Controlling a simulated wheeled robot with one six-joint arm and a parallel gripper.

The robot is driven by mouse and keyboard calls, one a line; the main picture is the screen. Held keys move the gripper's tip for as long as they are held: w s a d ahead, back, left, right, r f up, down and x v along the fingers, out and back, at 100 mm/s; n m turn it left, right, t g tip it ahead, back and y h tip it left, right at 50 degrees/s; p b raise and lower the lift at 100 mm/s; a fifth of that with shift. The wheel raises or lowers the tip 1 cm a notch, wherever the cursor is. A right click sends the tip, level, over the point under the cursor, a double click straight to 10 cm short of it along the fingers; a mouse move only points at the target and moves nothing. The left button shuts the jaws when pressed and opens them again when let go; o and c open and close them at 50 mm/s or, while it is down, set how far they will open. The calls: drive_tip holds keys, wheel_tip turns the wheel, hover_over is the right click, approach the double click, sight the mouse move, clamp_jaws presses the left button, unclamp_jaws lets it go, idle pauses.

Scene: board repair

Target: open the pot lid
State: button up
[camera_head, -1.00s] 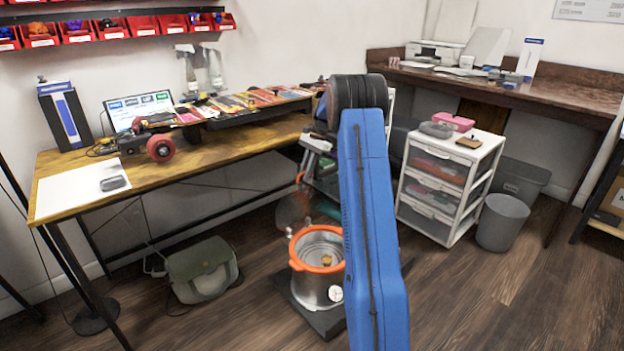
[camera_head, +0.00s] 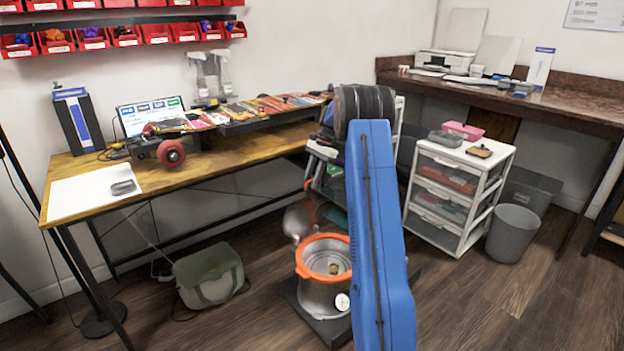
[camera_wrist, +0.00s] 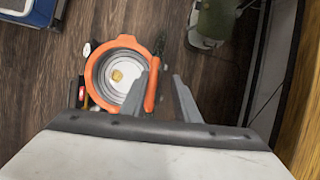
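The pot (camera_head: 322,295) is silver with an orange rim and stands on a dark base on the floor. Its inside is uncovered, with a small gold piece at the bottom; it also shows in the wrist view (camera_wrist: 102,73). A blurred, see-through disc (camera_head: 299,216), apparently the lid, stands raised at the pot's back left. In the wrist view, an orange strip (camera_wrist: 152,84) at the pot's right side may be its edge. My gripper (camera_wrist: 162,80) is open above the pot's right side, the strip close to its left finger. I cannot tell whether they touch. My blue arm hides the pot's right side in the head view.
A wooden desk (camera_head: 205,164) stands behind left, with a green bag (camera_head: 208,277) on the floor below. A white drawer unit (camera_head: 436,240) and a grey bin (camera_head: 511,234) stand right of my arm. The floor at front right is clear.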

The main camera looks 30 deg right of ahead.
drive_tip(key=shift+r, duration=0.1)
drive_tip(key=v, duration=1.7)
drive_tip(key=shift+r, duration=0.1)
